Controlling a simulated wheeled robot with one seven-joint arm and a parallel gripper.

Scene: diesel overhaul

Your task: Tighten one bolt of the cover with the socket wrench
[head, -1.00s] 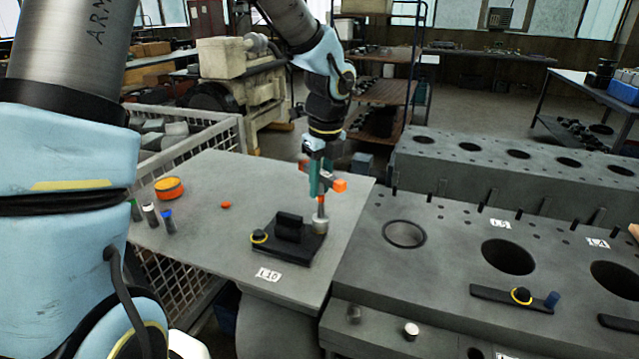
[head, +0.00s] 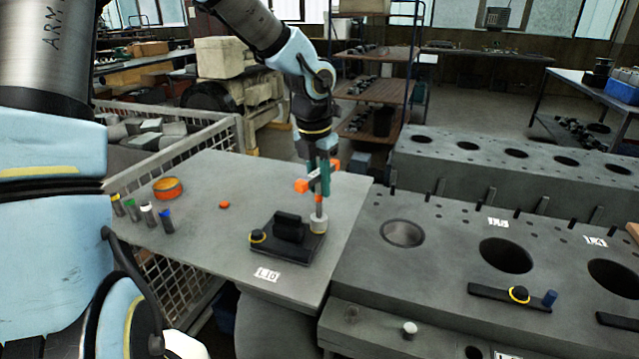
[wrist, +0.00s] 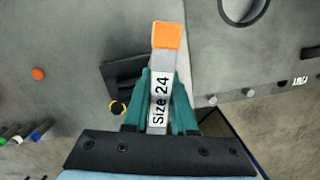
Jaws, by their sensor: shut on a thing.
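My gripper (head: 319,180) is shut on the socket wrench, whose orange handle end (head: 301,186) sticks out beside the jaws. In the wrist view the wrench (wrist: 160,85) reads "Size 24" and lies between the teal fingers. Its shaft points down, and its grey socket (head: 319,224) sits at the right end of the black cover (head: 275,250). The socket hides whatever is under it. A black bolt with a yellow ring (head: 257,237) shows at the cover's left end.
An orange round tin (head: 168,188), a small orange piece (head: 224,205) and several markers (head: 147,214) are on the plate's left. The engine block (head: 440,240) with large bores stands to the right. A wire crate (head: 190,150) is behind left.

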